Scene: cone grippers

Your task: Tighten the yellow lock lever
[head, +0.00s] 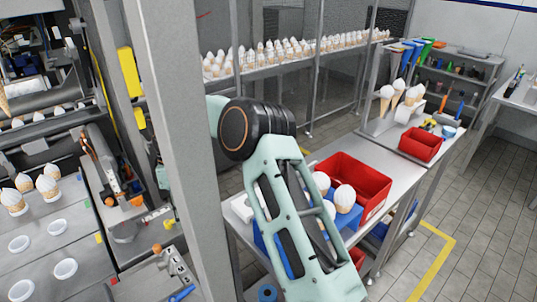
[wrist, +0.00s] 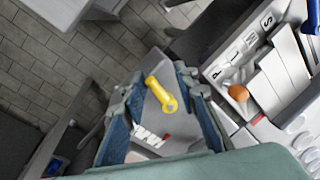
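The yellow lock lever (wrist: 160,94) shows near the middle of the wrist view, a short bar with a round hub at its lower end. It sits in front of a grey metal plate (wrist: 152,113). My gripper (wrist: 158,78) has its two blue-grey fingers spread, one on each side of the lever in the picture. The gripper is open and empty. I cannot tell how far the lever is from the fingertips. I cannot pick out the lever or my gripper in the head view, where my pale green arm fills the middle.
In the wrist view, a lettered grey machine part with an orange knob (wrist: 238,93) lies at right. In the head view, a grey post (head: 172,130) stands left of my arm; a table with a red bin (head: 365,185) and wrapped cones (head: 345,197) is behind it.

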